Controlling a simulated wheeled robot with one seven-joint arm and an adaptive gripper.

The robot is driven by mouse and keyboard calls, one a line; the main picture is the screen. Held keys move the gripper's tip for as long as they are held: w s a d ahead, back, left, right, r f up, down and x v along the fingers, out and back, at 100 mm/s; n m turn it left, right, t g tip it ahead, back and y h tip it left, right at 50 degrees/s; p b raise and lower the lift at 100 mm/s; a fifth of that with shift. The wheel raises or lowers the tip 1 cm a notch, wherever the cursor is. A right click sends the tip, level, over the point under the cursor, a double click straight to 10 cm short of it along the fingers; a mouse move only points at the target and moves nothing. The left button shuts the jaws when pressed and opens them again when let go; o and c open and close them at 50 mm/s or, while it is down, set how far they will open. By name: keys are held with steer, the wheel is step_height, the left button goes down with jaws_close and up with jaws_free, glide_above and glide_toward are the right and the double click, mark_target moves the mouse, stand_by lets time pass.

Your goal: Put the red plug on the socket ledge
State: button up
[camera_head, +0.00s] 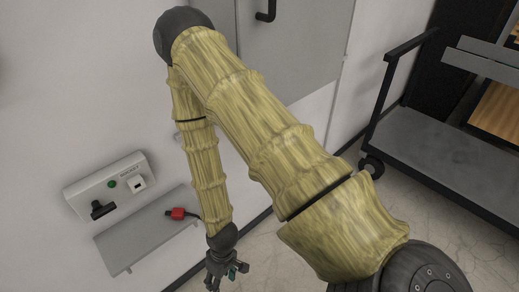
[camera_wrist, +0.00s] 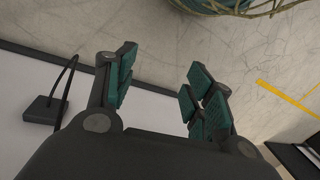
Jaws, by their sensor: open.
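The red plug (camera_head: 178,213) lies on the grey socket ledge (camera_head: 135,240), near its right part, with a short dark lead beside it. The ledge is fixed to the wall below a socket panel. My gripper (camera_head: 226,279) hangs to the right of the ledge and below the plug, apart from both. In the wrist view my gripper (camera_wrist: 163,82) is open, with nothing between its teal-padded fingers. I cannot make out the red plug in the wrist view.
The socket panel (camera_head: 85,190) carries a black plug (camera_head: 102,209), a green button and a white socket. A grey cart (camera_head: 440,150) stands at the right. The wrist view shows a dark block with a cable (camera_wrist: 42,109) at left, and bare floor with a yellow line (camera_wrist: 285,100).

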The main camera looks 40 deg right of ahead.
steer(key=s+d+f+m+h, duration=0.2)
steer(key=s+d, duration=0.4)
steer(key=s, duration=0.5)
steer(key=shift+s+d+f+m+t, duration=0.15)
steer(key=shift+s+f+m+t, duration=0.2)
steer(key=shift+f, duration=0.2)
steer(key=shift+w, duration=0.1)
